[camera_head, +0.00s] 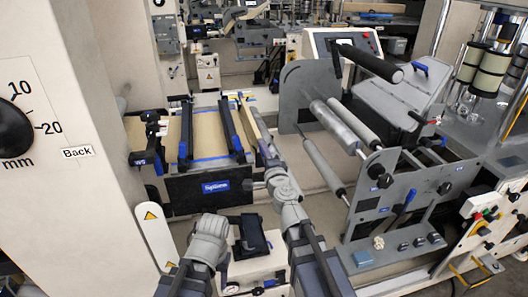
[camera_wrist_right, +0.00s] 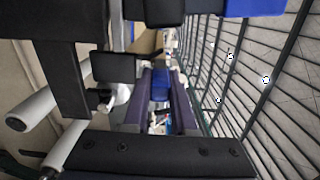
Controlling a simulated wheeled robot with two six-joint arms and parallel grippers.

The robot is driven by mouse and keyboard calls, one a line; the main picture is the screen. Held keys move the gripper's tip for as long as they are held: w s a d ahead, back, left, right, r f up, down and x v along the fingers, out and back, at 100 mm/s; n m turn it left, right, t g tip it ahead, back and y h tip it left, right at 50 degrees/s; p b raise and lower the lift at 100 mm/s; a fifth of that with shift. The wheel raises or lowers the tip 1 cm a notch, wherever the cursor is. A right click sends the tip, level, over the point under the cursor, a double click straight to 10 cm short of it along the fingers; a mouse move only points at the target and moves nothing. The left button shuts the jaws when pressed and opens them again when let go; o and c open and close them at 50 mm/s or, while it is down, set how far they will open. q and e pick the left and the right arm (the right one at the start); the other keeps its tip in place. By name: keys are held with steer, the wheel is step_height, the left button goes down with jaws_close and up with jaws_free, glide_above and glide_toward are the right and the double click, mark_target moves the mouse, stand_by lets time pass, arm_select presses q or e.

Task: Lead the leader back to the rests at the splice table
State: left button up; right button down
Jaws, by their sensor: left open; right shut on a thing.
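The splice table (camera_head: 208,187) stands left of centre in the head view, with a dark front, two long dark bars and brown kraft paper (camera_head: 207,135) between them. My right arm reaches up to its right side. My right gripper (camera_head: 250,117) is shut on the leader, a narrow brown strip (camera_head: 260,120) at the table's right edge. In the right wrist view, tan paper (camera_wrist_right: 147,44) shows beside the dark gripper pads (camera_wrist_right: 118,68); the grip itself is partly hidden. My left arm (camera_head: 207,243) is folded low in front of the table. Its gripper is open and empty; its fingertips are hard to make out.
The unwind stand with its grey rollers (camera_head: 342,125) and side plates stands to the right of my right arm. A large pale machine column (camera_head: 65,150) fills the left side. A yellow-marked white guard (camera_head: 155,232) stands near my left arm. Floor shows between table and stand.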

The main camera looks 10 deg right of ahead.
steer(key=shift+f+b, duration=0.8)
steer(key=shift+f, duration=0.15)
steer(key=shift+f+b, duration=0.25)
steer(key=shift+b, duration=0.05)
steer(key=shift+s, duration=0.1)
steer(key=c, duration=0.7)
jaws_free()
steer(key=shift+o, duration=0.2)
